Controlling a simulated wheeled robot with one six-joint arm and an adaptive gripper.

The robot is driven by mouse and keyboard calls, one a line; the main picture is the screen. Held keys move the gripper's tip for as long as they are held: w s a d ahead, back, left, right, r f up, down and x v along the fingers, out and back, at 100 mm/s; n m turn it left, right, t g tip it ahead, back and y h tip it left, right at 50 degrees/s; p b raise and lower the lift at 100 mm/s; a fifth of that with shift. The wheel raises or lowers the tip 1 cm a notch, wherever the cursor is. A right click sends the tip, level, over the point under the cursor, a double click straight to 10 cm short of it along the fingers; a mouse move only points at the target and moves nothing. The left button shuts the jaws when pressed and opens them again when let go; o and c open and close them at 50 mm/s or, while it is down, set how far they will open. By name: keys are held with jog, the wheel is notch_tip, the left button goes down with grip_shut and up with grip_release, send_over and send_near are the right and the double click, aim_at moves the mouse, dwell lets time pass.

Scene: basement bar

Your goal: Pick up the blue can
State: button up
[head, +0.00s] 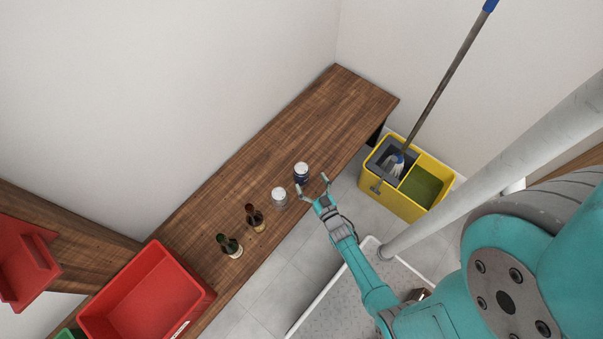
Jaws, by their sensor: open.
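A dark blue can (301,173) with a pale top stands upright on the wooden bench, near its front edge. My gripper (312,188) is open at the bench's front edge, just below the can in the picture. Its two fingers point toward the can, one on the left and one on the right. I cannot tell whether either finger touches the can. Nothing is held.
A white-silver can (279,197) stands close to the left of my gripper. A brown bottle (254,217) and a green bottle (230,245) stand further left, then a red bin (207,295). The bench's far right (345,100) is clear. A yellow mop bucket (402,207) stands on the floor.

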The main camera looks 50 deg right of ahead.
jog(key=shift+a+x, duration=0.15)
jog(key=shift+x, duration=1.6)
jog(key=shift+a+x, duration=0.1)
jog(key=shift+x, duration=1.6)
jog(key=shift+w, duration=0.1)
jog(key=c, duration=0.9)
